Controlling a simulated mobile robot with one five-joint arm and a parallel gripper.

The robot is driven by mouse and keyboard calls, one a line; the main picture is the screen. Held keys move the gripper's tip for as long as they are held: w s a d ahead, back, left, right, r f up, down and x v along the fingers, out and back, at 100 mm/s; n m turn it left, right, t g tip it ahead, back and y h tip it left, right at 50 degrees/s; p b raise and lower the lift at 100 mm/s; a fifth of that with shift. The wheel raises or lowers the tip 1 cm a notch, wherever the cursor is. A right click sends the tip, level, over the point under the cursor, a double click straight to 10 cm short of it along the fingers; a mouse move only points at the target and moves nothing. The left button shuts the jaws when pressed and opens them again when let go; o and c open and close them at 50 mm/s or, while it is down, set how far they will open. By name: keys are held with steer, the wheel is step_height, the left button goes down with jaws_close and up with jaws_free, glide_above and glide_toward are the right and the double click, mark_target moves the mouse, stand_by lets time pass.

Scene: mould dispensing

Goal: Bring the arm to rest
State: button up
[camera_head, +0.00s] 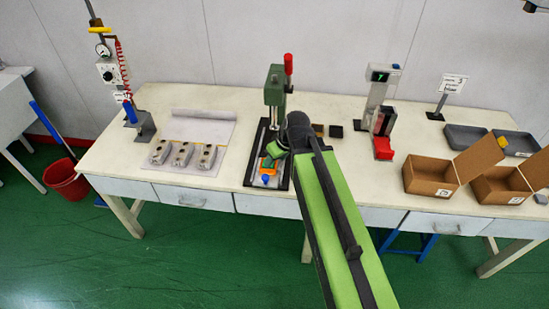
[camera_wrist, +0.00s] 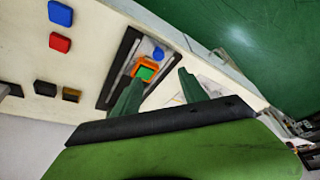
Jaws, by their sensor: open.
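My green arm (camera_head: 345,235) reaches from the lower right of the head view over the bench. Its dark wrist is in front of the green press (camera_head: 274,90) with the red handle. My gripper (camera_wrist: 161,76) is open in the wrist view, its two green fingers spread apart with nothing seen between them. Beyond the fingertips, an orange square piece with a green middle (camera_wrist: 146,71) lies on the black-edged press base (camera_wrist: 121,55). A blue round piece (camera_wrist: 158,53) is beside it. In the head view my wrist and arm partly hide the press base.
Three grey metal moulds (camera_head: 182,155) stand left of the press. A white sheet (camera_head: 203,116) lies behind them. A dispensing stand (camera_head: 112,75) is at the far left. A display stand (camera_head: 378,95), cardboard boxes (camera_head: 431,176) and grey trays (camera_head: 465,138) are to the right.

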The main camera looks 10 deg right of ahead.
steer(key=shift+f, duration=0.15)
steer(key=s+d+f+m+g+h+b, duration=0.1)
steer(key=s+d+f+m+g+h, duration=0.1)
steer(key=s, duration=0.7)
steer(key=d+f+m+g, duration=0.1)
steer(key=d+m, duration=0.1)
steer(key=m, duration=0.1)
steer(key=shift+s+d+m+g, duration=0.15)
steer(key=shift+s+m+g, duration=0.15)
steer(key=shift+s+g, duration=0.1)
